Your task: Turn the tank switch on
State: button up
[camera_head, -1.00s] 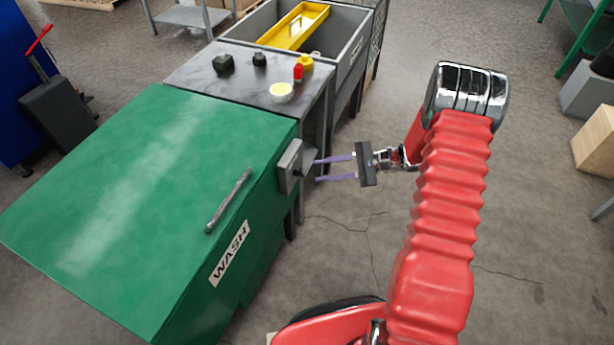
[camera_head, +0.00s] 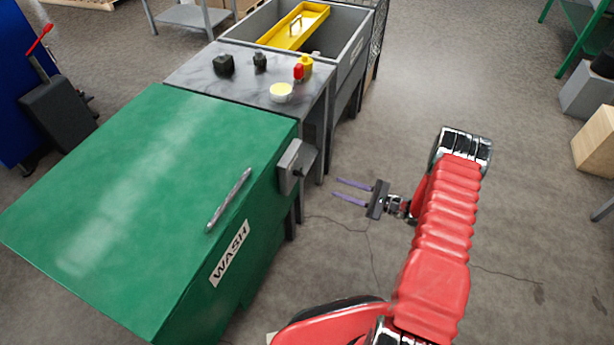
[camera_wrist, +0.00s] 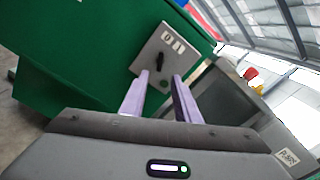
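The green tank (camera_head: 130,200) with a WASH label stands at the left in the head view. Its switch is a grey box (camera_head: 289,168) on the tank's right side. In the wrist view the fingertips (camera_wrist: 160,76) point toward the plate.
A metal bar handle (camera_head: 229,198) is on the tank lid. Floor right of the tank is clear.

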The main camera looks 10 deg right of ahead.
aim_at(303, 176)
jog(key=shift+a, duration=0.1)
jog(key=x, duration=1.3)
jog(key=shift+w+a, duration=0.3)
grip_shut()
